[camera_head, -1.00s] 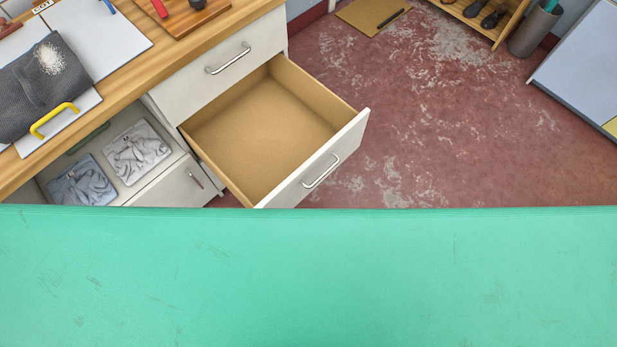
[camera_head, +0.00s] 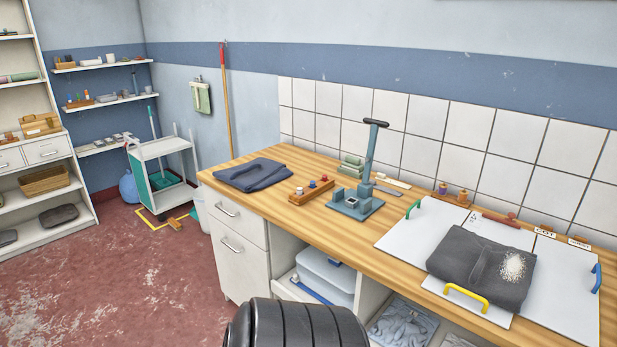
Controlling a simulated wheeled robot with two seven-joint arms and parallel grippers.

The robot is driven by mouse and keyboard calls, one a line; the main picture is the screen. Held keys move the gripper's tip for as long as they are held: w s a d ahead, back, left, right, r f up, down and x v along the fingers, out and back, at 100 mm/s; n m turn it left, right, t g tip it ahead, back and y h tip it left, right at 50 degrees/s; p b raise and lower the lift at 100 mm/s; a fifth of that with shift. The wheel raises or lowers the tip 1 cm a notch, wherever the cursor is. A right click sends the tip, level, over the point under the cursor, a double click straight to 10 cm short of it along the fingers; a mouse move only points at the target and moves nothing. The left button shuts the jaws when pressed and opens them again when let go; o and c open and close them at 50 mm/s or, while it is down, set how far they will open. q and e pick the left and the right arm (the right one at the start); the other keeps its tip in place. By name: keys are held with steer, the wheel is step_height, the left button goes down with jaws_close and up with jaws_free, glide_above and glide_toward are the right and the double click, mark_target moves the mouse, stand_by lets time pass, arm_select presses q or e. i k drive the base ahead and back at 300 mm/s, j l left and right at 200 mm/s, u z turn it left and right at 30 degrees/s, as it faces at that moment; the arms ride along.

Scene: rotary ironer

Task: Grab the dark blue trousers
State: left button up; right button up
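A dark blue folded garment (camera_head: 252,175), which looks like the trousers, lies flat on the left end of the wooden counter (camera_head: 345,235). Its whole upper side shows and nothing covers it. A dark grey folded garment (camera_head: 465,255) with a white speckled patch lies on white boards further right on the same counter. Neither of my grippers is in the head view, so their state does not show.
Right of the dark blue garment stand a small wooden rack (camera_head: 311,193) and a blue-grey press (camera_head: 357,203) with a tall lever. White drawers (camera_head: 240,250) sit below the counter's left end. A white trolley (camera_head: 165,170) stands further back. The red floor (camera_head: 130,270) at left is clear.

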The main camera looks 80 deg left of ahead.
mark_target(260, 172)
steer(key=u, duration=3)
steer(key=z, duration=0.3)
steer(key=i+j+z, duration=0.8)
steer(key=j+z, duration=0.15)
steer(key=j, duration=0.15)
